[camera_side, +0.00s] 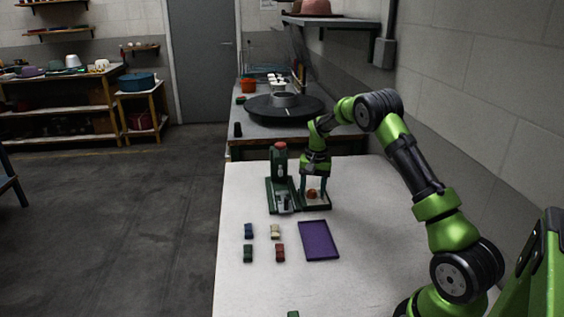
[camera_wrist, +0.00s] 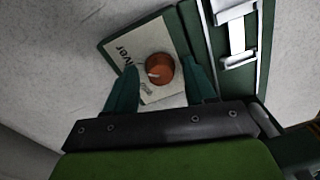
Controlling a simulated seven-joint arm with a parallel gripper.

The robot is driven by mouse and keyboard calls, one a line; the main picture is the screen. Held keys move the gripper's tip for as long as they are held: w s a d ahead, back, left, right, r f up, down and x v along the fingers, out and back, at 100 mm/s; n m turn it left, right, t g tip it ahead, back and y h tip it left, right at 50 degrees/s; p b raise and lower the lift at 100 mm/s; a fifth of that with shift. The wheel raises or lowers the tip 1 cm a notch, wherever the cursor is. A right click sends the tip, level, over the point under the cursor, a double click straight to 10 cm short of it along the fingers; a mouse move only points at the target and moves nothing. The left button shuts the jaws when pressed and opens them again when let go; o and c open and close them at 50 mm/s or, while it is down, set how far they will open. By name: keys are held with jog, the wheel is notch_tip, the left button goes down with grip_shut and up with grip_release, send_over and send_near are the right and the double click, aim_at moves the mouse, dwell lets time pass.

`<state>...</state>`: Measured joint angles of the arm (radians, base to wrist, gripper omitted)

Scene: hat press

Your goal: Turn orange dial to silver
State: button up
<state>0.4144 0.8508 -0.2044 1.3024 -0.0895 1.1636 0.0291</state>
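The orange dial (camera_wrist: 160,68) sits on a pale label plate (camera_wrist: 142,50) on a dark green base. A white mark on the dial points left and slightly down in the wrist view. In the side view the dial (camera_side: 312,194) shows between the fingers of my gripper (camera_side: 315,192); exact fingertip height is hard to tell.
A green press (camera_side: 280,180) with a red top stands directly left of the dial base. A purple tray (camera_side: 318,240) and several small coloured blocks (camera_side: 248,231) lie nearer the camera on the white table (camera_side: 260,285). A dark round turntable (camera_side: 258,107) stands behind.

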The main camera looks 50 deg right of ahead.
aim_at(316, 197)
notch_tip(316, 197, up, 17)
jog(key=shift+s+d, duration=0.2)
jog(key=shift+s, duration=0.1)
dwell(0.5)
jog(key=s+a+r+n+t, duration=0.1)
jog(key=s+a+n+t, duration=0.1)
jog(key=s+a, duration=0.5)
jog(key=s+a+r+n+t+y, duration=0.1)
jog(key=s+a+r+n+t, duration=0.1)
jog(key=s+a, duration=0.5)
jog(key=s+a+r+n+t, duration=0.1)
jog(key=s+a, duration=0.6)
jog(key=a, duration=0.9)
jog(key=n+t, duration=0.1)
jog(key=n, duration=0.1)
jog(key=shift+s+r+n+t+y, duration=0.3)
jog(key=shift+r+t+y, duration=0.1)
